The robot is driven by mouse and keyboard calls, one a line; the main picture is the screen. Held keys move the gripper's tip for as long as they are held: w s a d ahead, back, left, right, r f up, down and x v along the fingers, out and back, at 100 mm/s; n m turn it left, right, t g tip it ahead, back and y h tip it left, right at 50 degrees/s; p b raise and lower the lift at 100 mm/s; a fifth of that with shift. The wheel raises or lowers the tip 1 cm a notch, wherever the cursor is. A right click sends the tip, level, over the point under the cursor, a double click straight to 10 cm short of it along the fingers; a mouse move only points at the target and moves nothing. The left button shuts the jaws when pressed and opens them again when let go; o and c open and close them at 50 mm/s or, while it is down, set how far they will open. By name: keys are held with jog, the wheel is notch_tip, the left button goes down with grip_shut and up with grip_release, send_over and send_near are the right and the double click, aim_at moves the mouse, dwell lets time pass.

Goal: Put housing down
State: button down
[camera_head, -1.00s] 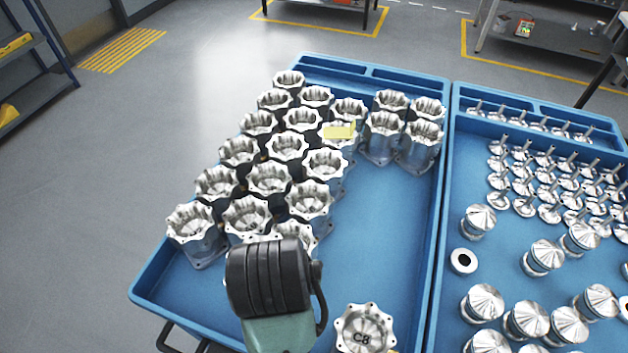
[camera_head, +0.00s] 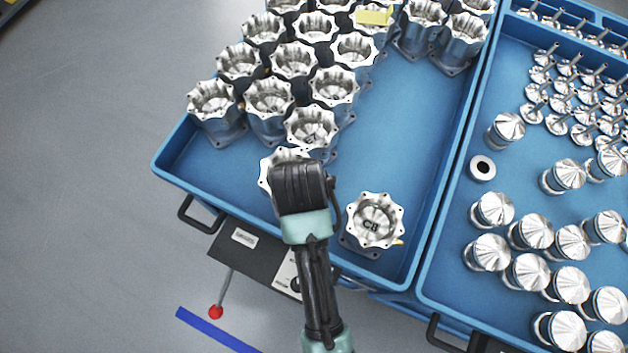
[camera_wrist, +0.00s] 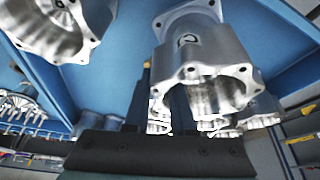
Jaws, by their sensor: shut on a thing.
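My gripper (camera_head: 302,188) points down over the near left part of the left blue tray (camera_head: 165,160), shut on a silver housing (camera_head: 270,168). In the head view only part of this housing's scalloped rim shows; my gripper hides the rest. I cannot tell whether its base touches the tray. A housing marked C8 (camera_head: 374,222) stands upright just to the right, apart from it. Another marked housing (camera_head: 312,127) stands close behind.
Rows of upright housings (camera_head: 294,62) fill the tray's left and back. Bare tray floor lies right of them, behind C8. A yellow piece (camera_head: 374,16) lies on one housing. The right tray (camera_head: 450,250) holds shiny domed parts, a ring (camera_head: 482,168) and valve-like parts.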

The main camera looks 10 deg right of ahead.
jog(key=shift+w+f, duration=0.1)
jog(key=shift+f, duration=2.15)
jog(key=c, duration=1.2)
grip_release()
jog(key=shift+f, duration=0.2)
jog(key=o, duration=0.4)
jog(key=shift+o, duration=0.2)
